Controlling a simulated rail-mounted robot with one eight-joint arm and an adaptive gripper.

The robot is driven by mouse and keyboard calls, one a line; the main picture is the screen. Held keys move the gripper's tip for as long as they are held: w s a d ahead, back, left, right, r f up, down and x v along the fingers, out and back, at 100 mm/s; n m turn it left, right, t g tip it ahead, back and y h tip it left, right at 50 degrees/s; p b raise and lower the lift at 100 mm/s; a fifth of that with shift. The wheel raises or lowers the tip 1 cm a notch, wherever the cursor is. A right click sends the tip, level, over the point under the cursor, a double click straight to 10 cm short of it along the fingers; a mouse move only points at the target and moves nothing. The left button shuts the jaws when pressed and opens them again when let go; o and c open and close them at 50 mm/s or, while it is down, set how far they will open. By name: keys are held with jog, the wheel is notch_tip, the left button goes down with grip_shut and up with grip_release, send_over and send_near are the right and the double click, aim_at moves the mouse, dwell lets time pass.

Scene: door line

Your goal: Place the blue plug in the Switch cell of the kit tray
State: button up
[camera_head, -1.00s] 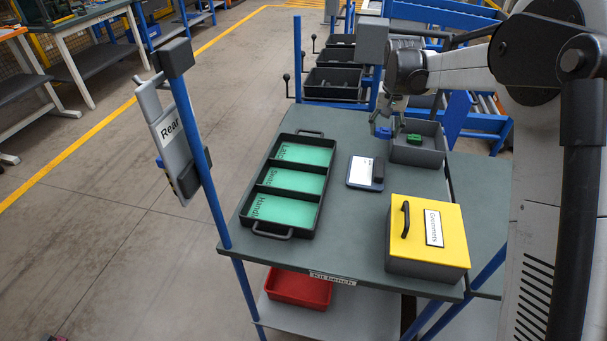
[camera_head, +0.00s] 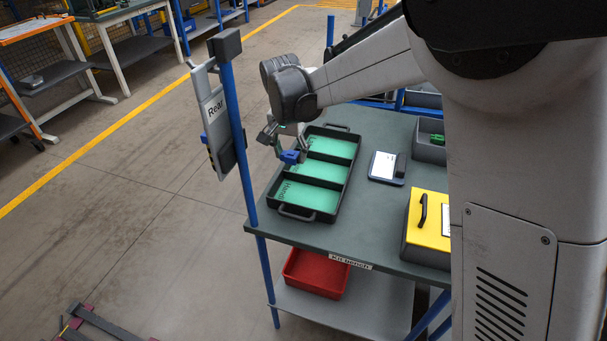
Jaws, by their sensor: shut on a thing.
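The blue plug (camera_head: 290,157) is held in my gripper (camera_head: 287,149), which is shut on it. In the head view they appear over the left rim of the black kit tray (camera_head: 328,217), beside the middle cell; their exact height is hard to tell. The tray lies on the bench and has three cells with green floors. The front cell (camera_head: 307,196) shows "Hand..." lettering. The middle cell (camera_head: 325,171) is partly covered by the gripper and plug, and its label cannot be read. The far cell (camera_head: 335,148) is also partly hidden.
A dark device with a white face (camera_head: 383,165) lies right of the tray. A grey bin (camera_head: 428,152) with a green part (camera_head: 437,139) and a yellow-lidded box (camera_head: 430,225) stand further right. A post with a "Rear" panel (camera_head: 219,120) rises at the left. A red bin (camera_head: 316,272) sits below.

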jog(key=shift+f, duration=0.15)
send_over(319, 172)
notch_tip(319, 172, down, 7)
jog(key=shift+s+a+r+p, duration=0.1)
jog(key=shift+s+r+p, duration=0.05)
jog(key=shift+p, duration=0.2)
jog(key=shift+f, duration=2)
jog(key=shift+f, duration=0.2)
jog(key=o, duration=0.9)
jog(key=shift+r, duration=0.15)
